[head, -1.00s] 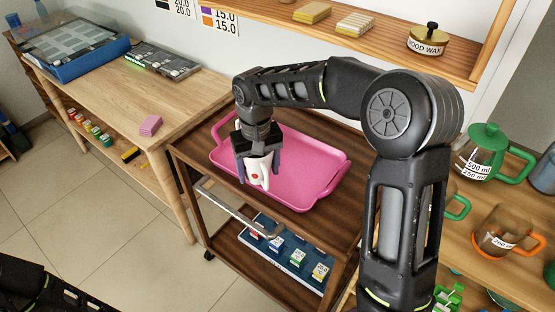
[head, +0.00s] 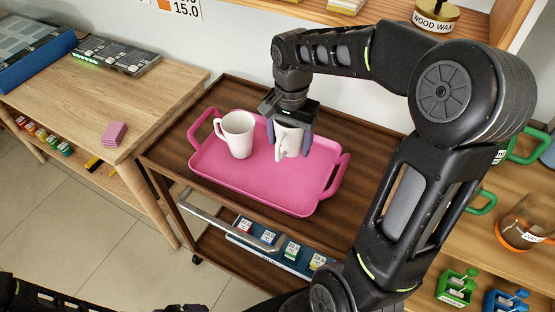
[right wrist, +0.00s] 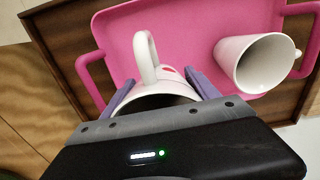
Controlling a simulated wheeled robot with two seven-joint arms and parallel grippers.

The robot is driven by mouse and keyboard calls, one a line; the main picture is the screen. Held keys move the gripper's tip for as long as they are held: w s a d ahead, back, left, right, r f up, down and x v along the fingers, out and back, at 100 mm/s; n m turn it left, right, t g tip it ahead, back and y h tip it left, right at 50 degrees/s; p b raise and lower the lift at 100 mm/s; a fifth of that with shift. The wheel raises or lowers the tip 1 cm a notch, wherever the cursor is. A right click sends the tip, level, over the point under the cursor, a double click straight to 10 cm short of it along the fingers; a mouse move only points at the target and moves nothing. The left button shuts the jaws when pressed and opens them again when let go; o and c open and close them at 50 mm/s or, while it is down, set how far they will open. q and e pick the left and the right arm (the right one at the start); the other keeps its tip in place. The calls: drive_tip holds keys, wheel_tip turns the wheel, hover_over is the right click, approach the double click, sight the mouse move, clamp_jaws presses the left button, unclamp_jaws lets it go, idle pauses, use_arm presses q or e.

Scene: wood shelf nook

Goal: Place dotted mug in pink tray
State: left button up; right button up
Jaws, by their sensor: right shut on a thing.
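The dotted mug (head: 288,146) is white and upright, its handle facing the front of the trolley. In the right wrist view the dotted mug (right wrist: 158,92) shows a red mark beside its handle. My right gripper (head: 290,137) points down and is shut on this mug, its purple fingers on either side. The mug is over the middle of the pink tray (head: 255,182); I cannot tell whether its base touches the tray. A second, plain-looking white mug (head: 238,136) stands upright in the tray, to the left and apart from the held one. My left gripper is not visible.
The tray lies on a dark wooden trolley (head: 170,150) with a metal handle (head: 225,220). A wooden bench with a pink block (head: 114,133) is at left. A shelf with a wax tin (head: 437,14) is above. The tray's front and right parts are clear.

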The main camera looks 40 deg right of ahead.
sight(290, 130)
drive_tip(key=shift+f, duration=2.3)
drive_tip(key=shift+f, duration=1.85)
drive_tip(key=shift+f, duration=0.1)
drive_tip(key=shift+f, duration=0.15)
drive_tip(key=o, duration=1.8)
drive_tip(key=shift+o, duration=0.2)
drive_tip(key=shift+r, duration=0.2)
wheel_tip(290, 130, up, 12)
drive_tip(key=shift+r, duration=0.1)
